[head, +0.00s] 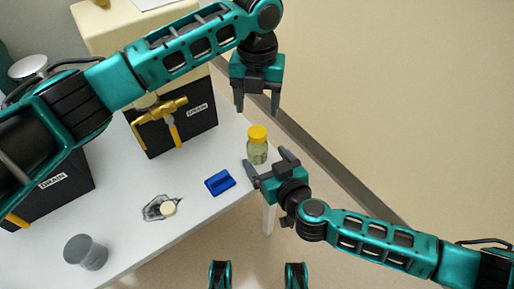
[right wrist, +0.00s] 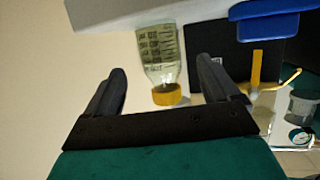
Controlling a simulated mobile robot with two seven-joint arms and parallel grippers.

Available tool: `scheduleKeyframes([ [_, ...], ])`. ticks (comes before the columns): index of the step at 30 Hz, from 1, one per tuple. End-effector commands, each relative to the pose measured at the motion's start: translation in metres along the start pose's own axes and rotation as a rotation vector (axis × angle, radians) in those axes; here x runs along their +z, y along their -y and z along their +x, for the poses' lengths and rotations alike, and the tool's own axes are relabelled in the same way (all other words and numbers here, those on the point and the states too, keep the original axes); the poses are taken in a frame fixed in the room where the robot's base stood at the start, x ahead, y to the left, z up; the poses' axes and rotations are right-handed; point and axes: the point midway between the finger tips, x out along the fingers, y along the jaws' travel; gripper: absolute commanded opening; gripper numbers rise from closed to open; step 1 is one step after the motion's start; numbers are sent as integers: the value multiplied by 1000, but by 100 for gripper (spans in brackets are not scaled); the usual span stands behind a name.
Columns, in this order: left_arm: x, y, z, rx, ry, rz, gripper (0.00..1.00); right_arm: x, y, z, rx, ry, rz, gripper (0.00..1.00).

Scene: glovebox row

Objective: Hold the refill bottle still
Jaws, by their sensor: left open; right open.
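The refill bottle (head: 257,152) is clear with a yellow cap and stands upright near the right edge of the white table. In the right wrist view the bottle (right wrist: 162,55) appears upside down, between the two fingers in the picture. My right gripper (head: 267,161) is open, its fingertips close to the bottle's near side; I cannot tell whether they touch it. It also shows in the right wrist view (right wrist: 162,72). My left gripper (head: 257,108) is open and empty, pointing down, above the bottle in the head view.
A blue block (head: 219,182) lies left of the bottle; it also shows in the right wrist view (right wrist: 264,24). A black DRAIN box (head: 196,129) with a yellow valve (head: 160,111) stands behind.

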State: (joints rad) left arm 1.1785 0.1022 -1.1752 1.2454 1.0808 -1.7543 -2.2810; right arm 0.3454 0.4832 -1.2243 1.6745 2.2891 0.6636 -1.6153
Motion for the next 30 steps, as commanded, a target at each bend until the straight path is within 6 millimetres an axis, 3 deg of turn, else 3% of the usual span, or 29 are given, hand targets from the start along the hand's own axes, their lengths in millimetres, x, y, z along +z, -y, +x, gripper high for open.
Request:
scheduleKeyframes([
  [6, 0, 0, 0, -1, 0, -1, 65, -1, 1, 37, 0, -1, 2, 89],
  [12, 0, 0, 0, -1, 0, -1, 65, 0, 0, 55, 0, -1, 2, 89],
  [24, 0, 0, 0, -1, 0, -1, 65, 0, 0, 60, -1, -1, 2, 89],
  [30, 0, 0, 0, -1, 0, -1, 65, 0, 0, 60, -1, -1, 2, 69],
])
